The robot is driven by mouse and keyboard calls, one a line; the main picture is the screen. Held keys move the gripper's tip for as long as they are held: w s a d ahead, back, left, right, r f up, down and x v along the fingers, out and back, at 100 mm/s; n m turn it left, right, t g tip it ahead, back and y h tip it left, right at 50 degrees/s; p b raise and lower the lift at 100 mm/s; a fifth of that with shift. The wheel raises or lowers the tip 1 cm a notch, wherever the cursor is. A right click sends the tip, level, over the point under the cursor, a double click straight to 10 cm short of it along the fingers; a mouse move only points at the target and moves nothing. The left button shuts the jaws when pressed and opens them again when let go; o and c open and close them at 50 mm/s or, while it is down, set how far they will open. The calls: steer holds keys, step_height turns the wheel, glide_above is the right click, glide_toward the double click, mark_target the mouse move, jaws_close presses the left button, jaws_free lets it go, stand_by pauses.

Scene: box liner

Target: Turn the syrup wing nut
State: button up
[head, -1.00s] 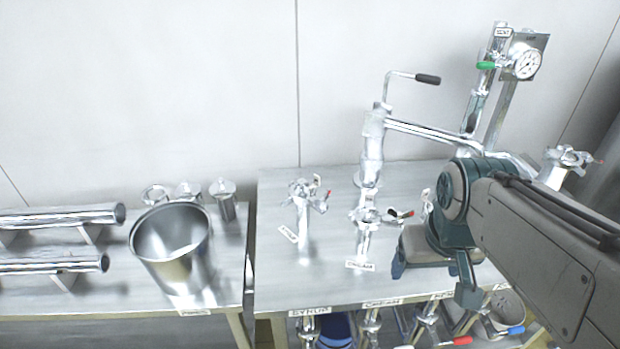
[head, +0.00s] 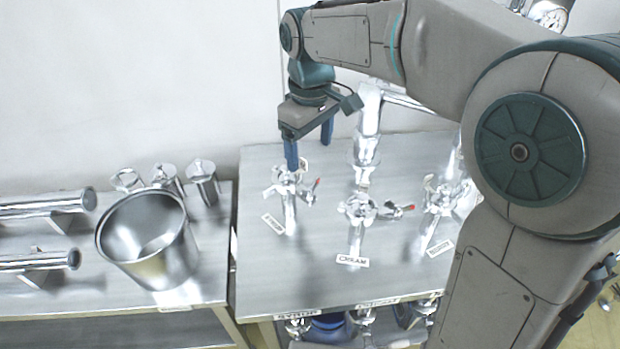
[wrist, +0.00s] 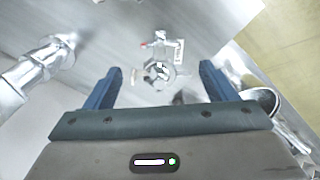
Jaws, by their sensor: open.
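The syrup fitting (head: 289,190) is the leftmost of the upright silver fittings on the right-hand steel table. It has a clamp at its top, a small red-tipped handle and a label at its foot, too blurred to read. My gripper (head: 309,152) points down just above it, open and empty. In the wrist view, the clamp ring (wrist: 160,72) lies between the two blue fingers of my gripper (wrist: 160,68), seen from above. Small parts stick out from the ring; I cannot tell clearly which is the wing nut. In the head view the near finger partly covers the clamp top.
The cream fitting (head: 356,212) stands to the right, with another labelled fitting (head: 437,200) beyond it. A tall silver pipe (head: 366,130) rises behind. A steel bucket (head: 148,240) stands on the left table. The front of the right table is clear.

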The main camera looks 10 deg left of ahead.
mark_target(310, 185)
step_height(310, 185, down, 10)
steer(key=shift+f, duration=0.15)
stand_by(0.3)
steer(key=c, duration=1)
